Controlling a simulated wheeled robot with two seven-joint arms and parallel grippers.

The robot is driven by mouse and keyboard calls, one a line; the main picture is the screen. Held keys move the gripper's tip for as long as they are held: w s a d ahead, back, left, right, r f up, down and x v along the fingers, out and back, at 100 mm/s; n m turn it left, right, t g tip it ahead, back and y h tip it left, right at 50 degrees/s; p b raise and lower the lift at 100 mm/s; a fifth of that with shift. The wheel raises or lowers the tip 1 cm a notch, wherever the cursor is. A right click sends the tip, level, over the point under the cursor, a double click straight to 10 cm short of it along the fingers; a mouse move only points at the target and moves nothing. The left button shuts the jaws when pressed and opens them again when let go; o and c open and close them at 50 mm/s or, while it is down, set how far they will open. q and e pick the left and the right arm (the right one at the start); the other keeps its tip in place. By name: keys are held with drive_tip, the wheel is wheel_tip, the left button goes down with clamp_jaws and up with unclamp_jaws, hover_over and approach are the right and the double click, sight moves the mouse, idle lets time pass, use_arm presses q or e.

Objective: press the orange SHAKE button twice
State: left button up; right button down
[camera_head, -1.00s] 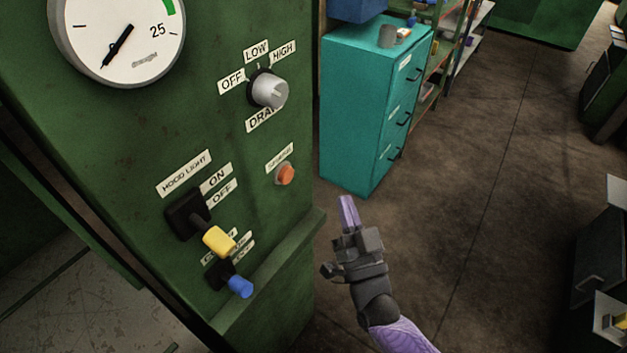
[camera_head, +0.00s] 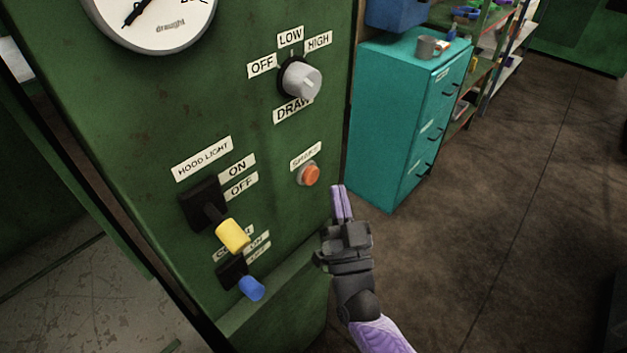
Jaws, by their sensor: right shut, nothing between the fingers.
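The orange button (camera_head: 311,175) sits in a light round collar on the green panel (camera_head: 130,110), below a small label (camera_head: 305,156) whose text is too blurred to read surely. My right gripper (camera_head: 342,190) is shut and empty, its purple fingers pointing up the picture. Its fingertips appear a little to the right of and below the button, with a visible gap between them in the picture. How far they are from the panel in depth I cannot tell. My left gripper is not in view.
A grey knob (camera_head: 301,79) is above the button. A yellow-tipped switch (camera_head: 232,236) and a blue-tipped switch (camera_head: 251,288) stick out at lower left. A ledge (camera_head: 270,290) runs below. A teal cabinet (camera_head: 395,130) stands behind, with open floor to the right.

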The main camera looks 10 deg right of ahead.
sight(311, 175)
drive_tip(key=shift+w+a, duration=0.65)
drive_tip(key=shift+w, duration=0.2)
idle(0.6)
drive_tip(key=shift+w+b, duration=0.1)
drive_tip(key=shift+b, duration=0.2)
idle(0.6)
drive_tip(key=shift+w+a, duration=0.25)
drive_tip(key=shift+w+a, duration=0.2)
drive_tip(key=shift+w, duration=0.05)
idle(0.6)
drive_tip(key=shift+s+d, duration=0.45)
drive_tip(key=shift+s, duration=0.15)
